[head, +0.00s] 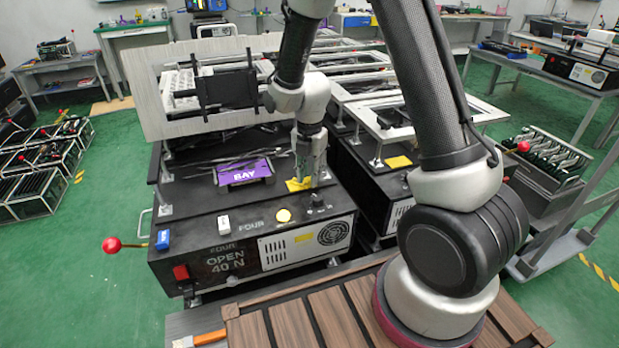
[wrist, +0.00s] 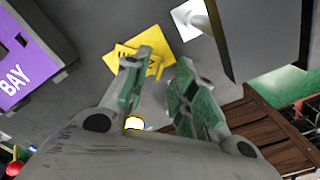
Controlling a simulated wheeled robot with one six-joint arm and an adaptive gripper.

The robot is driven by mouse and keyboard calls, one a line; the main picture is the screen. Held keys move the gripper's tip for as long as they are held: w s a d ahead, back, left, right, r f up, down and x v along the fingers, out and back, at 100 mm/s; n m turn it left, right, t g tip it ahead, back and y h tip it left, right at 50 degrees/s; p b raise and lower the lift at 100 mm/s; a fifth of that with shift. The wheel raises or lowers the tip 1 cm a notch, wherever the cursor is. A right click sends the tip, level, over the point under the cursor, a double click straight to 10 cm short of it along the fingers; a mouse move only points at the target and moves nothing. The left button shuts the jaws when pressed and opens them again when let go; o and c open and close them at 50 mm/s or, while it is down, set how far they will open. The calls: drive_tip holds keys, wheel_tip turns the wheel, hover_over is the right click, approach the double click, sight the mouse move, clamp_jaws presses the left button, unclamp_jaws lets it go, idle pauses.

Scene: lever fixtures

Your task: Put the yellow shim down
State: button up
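A yellow piece, apparently the shim (wrist: 126,50), lies on the dark top of the lever box (head: 190,205). In the head view the yellow piece (head: 296,185) shows just left of the fingertips. My gripper (head: 310,182) points down over the box top, close to its surface. In the wrist view my gripper (wrist: 166,66) has two green-padded fingers with a gap between them. The left finger covers part of the yellow, and yellow also shows between the fingertips. I cannot tell whether shim and a yellow pad beneath are separate, or whether a finger touches them.
A purple block marked BAY (head: 245,172) stands left of my gripper. A black knob (head: 316,200) and a round yellow button (head: 284,215) are near the front edge. A red-balled lever (head: 112,245) sticks out left. A framed plate (head: 155,95) stands behind.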

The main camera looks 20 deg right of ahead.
wheel_tip(320, 180, up, 10)
drive_tip(key=r, duration=0.1)
drive_tip(key=s+d+r+m+t, duration=0.2)
drive_tip(key=s+d+r+m, duration=0.5)
drive_tip(key=s+r+m, duration=0.35)
drive_tip(key=s+d+r+m+t, duration=0.1)
drive_tip(key=s+d+r+m, duration=0.1)
drive_tip(key=s+m, duration=0.4)
drive_tip(key=s+d+r+m+t, duration=0.1)
drive_tip(key=s+d+r+m, duration=0.2)
drive_tip(key=s+m, duration=0.4)
drive_tip(key=m, duration=0.3)
drive_tip(key=shift+s+r, duration=0.3)
drive_tip(key=shift+r, duration=0.1)
drive_tip(key=shift+m, duration=0.25)
